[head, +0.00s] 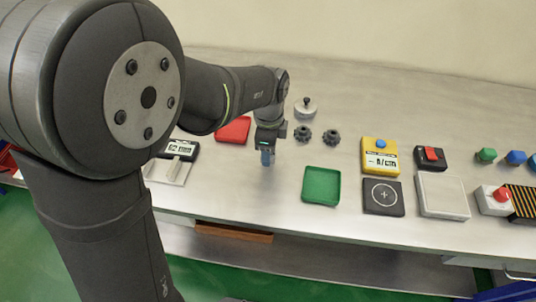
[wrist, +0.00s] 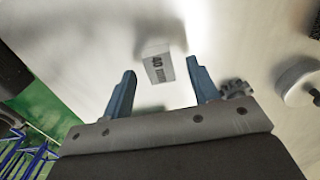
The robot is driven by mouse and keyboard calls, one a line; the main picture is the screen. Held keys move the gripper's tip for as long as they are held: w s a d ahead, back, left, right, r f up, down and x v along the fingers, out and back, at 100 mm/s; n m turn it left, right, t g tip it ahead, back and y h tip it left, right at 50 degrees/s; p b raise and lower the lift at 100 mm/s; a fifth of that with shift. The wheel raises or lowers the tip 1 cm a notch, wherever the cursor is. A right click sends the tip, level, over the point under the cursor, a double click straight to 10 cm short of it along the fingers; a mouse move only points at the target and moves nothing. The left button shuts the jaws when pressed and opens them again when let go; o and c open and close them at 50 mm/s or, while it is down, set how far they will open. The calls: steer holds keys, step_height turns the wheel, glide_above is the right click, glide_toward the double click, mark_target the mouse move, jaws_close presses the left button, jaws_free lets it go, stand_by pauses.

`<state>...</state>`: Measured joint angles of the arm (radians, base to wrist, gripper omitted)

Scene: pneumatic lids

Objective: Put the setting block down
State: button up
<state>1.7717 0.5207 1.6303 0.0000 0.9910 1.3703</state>
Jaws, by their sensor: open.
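The setting block, a small pale grey block marked "40" (wrist: 160,66), shows in the wrist view between and just beyond my fingertips. It appears to stand on the bench, with a gap to each finger. My gripper (wrist: 161,72) is open, its two blue fingers apart on either side of the block. In the head view my gripper (head: 267,157) points down over the bench, between the red tray and the green tray. The block cannot be made out there, hidden by the fingers.
A red tray (head: 234,130) lies behind left and a green tray (head: 321,187) right of my gripper. Black knobs (head: 303,134) and a knobbed metal lid (head: 305,108) stand behind. A yellow device (head: 380,157) is farther right. A scale-like device (head: 180,150) is at left.

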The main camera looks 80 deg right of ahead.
steer(key=shift+f, duration=0.6)
jaws_close()
steer(key=shift+r, duration=0.1)
step_height(320, 180, up, 4)
steer(key=shift+r, duration=0.25)
steer(key=s+a+r, duration=0.6)
steer(key=s+a, duration=0.1)
steer(key=s, duration=0.2)
steer(key=shift+a+r, duration=0.25)
steer(key=shift+a, duration=0.05)
